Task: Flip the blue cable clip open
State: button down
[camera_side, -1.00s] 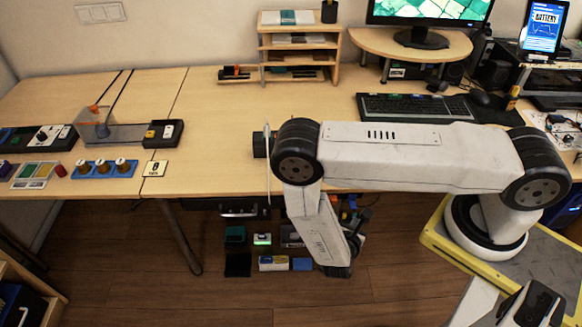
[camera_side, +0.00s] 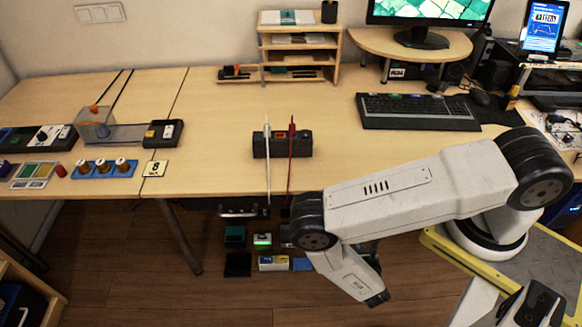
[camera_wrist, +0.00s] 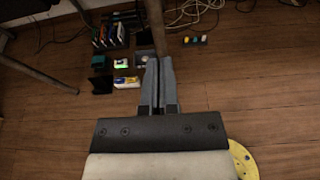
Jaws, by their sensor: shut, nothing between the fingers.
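I cannot make out a blue cable clip for certain in either view. A dark block (camera_side: 275,146) sits near the front of the table, with a white cable (camera_side: 267,165) and a red cable (camera_side: 291,160) running over it and down past the table edge; any clip on it is too small to tell. My gripper (camera_side: 377,299) is low in front of the table, to the right of and below that block, in the side view. In the wrist view, my gripper (camera_wrist: 158,60) shows two grey fingers side by side, shut and empty, pointing over the floor.
Small boxes stand on the floor under the table, among them a green one (camera_side: 235,234) and a white, yellow and blue one (camera_side: 273,263). A keyboard (camera_side: 418,111) lies to the block's right. Control panels (camera_side: 163,133) stand to the left. Tabletop around the block is clear.

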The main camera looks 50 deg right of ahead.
jog(key=shift+w+d, duration=0.15)
dwell(0.3)
jog(key=w+d, duration=0.6)
jog(key=shift+w+d+r, duration=0.2)
jog(key=shift+r, duration=0.2)
dwell(1.3)
jog(key=shift+s+a+r, duration=0.25)
jog(key=shift+r, duration=0.3)
dwell(1.0)
jog(key=shift+s+a+r, duration=0.1)
jog(key=shift+s+r, duration=0.05)
jog(key=shift+r, duration=0.65)
jog(key=shift+s+a+r, duration=0.1)
jog(key=shift+r, duration=0.85)
jog(key=shift+r, duration=0.6)
